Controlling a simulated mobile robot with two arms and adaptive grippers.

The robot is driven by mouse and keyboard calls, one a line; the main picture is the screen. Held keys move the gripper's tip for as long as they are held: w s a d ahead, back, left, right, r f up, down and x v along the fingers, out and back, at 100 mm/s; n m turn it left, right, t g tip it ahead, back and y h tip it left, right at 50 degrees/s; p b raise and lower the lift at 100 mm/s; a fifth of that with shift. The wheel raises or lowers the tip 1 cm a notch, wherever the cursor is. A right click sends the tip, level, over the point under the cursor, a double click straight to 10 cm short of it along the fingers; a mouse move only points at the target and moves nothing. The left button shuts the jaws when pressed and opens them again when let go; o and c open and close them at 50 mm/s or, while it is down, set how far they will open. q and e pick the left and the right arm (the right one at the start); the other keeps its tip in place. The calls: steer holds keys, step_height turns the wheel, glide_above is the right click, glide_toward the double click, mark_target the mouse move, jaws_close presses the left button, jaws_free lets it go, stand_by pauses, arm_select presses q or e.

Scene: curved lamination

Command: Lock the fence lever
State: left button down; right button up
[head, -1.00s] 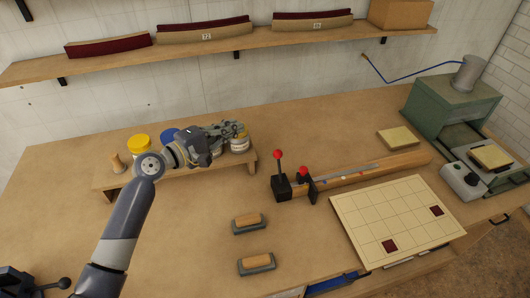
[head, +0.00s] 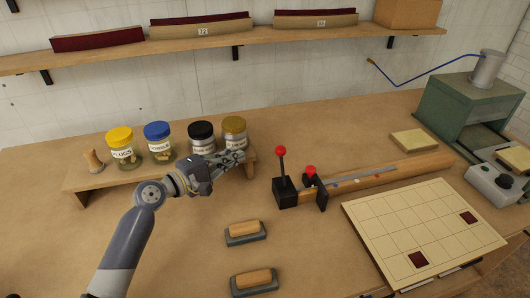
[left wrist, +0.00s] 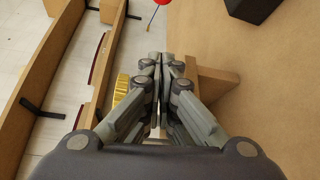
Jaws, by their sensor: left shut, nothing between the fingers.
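The fence (head: 385,172) is a long wooden bar with a metal scale, lying on the bench right of centre. At its left end a black block (head: 285,192) carries an upright lever with a red ball knob (head: 281,151). A second, shorter red knob (head: 310,170) sits on a black bracket beside it. My left gripper (head: 240,157) is shut and empty, left of the lever and apart from it, by the gold-lidded jar. In the left wrist view its fingers (left wrist: 160,62) are together, with the red knob (left wrist: 162,2) at the top edge. My right gripper is not in view.
A low wooden riser (head: 80,180) holds several jars, including the gold-lidded jar (head: 235,132). Two wood-handled blocks (head: 245,232) lie in front. A gridded board (head: 425,230) and a green machine (head: 470,115) are at right. Bench between riser and lever is clear.

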mark_target(282, 166)
arm_select(q)
steer(key=w+d+p, duration=0.3)
steer(key=w+d, duration=0.1)
steer(key=d, duration=0.4)
steer(key=shift+d, duration=0.35)
steer(key=shift+f, duration=0.1)
stand_by(0.4)
